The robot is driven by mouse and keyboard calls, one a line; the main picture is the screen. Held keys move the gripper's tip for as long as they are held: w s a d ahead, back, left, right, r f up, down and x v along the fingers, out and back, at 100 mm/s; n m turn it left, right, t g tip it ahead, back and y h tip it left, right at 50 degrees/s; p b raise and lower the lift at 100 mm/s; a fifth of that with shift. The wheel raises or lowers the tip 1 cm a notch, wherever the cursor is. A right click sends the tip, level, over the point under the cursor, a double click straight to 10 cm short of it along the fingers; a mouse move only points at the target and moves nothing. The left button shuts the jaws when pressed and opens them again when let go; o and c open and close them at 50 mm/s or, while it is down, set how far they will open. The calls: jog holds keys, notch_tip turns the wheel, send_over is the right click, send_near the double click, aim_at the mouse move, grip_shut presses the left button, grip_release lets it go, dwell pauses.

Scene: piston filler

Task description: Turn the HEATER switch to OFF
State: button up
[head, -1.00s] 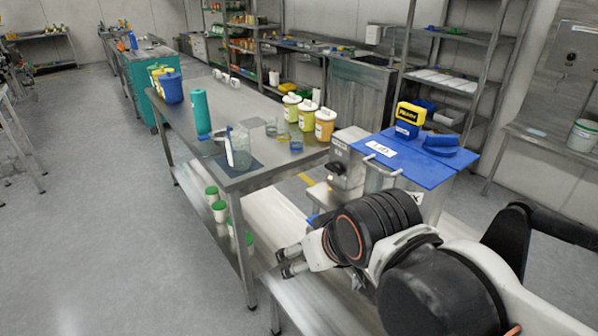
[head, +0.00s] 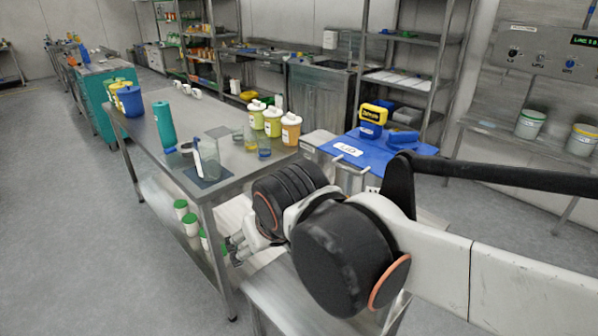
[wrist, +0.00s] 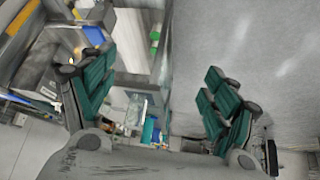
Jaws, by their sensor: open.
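A metal control panel (head: 548,55) is on the wall at the far right in the head view. It has a dark knob (head: 513,52) on the left, a blue-marked knob (head: 570,63) to its right and a lit display (head: 585,41). The labels are too small to read, so I cannot tell which control is the HEATER switch. My gripper (head: 238,248) is low in the middle of the head view, far from the panel. In the wrist view my gripper (wrist: 158,100) shows its two green-padded fingers wide apart with nothing held between them.
A steel table (head: 150,150) with bottles, jars and a clear jug (head: 208,160) stands left of my arm. A blue-lidded machine (head: 350,150) is behind my arm. White buckets (head: 529,124) stand on a bench below the panel. Floor at left is clear.

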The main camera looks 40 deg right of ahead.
jog(key=w+d+f+m+g+h+p, duration=0.1)
jog(key=w+d+m+h+p, duration=0.2)
jog(key=w+d, duration=0.45)
jog(key=w+d+f+m+g+h, duration=0.1)
jog(key=w+d+m+h, duration=0.25)
jog(key=w, duration=0.75)
jog(key=w+d+m+g+h+p, duration=0.25)
jog(key=w+d+m, duration=0.3)
jog(key=w, duration=0.35)
jog(key=w+d+f+m+h+b, duration=0.1)
jog(key=w+d+f, duration=0.1)
jog(key=d+f, duration=0.2)
jog(key=w+d+f+m+h+b, duration=0.1)
jog(key=w+d+f, duration=0.1)
jog(key=d+f, duration=0.2)
jog(key=w+d+f+m+h+b, duration=0.1)
jog(key=d+f, duration=0.3)
jog(key=d, duration=0.5)
jog(key=shift+w+d+g, duration=0.1)
jog(key=shift+w+g, duration=0.15)
jog(key=shift+w, duration=0.45)
jog(key=c, duration=1.1)
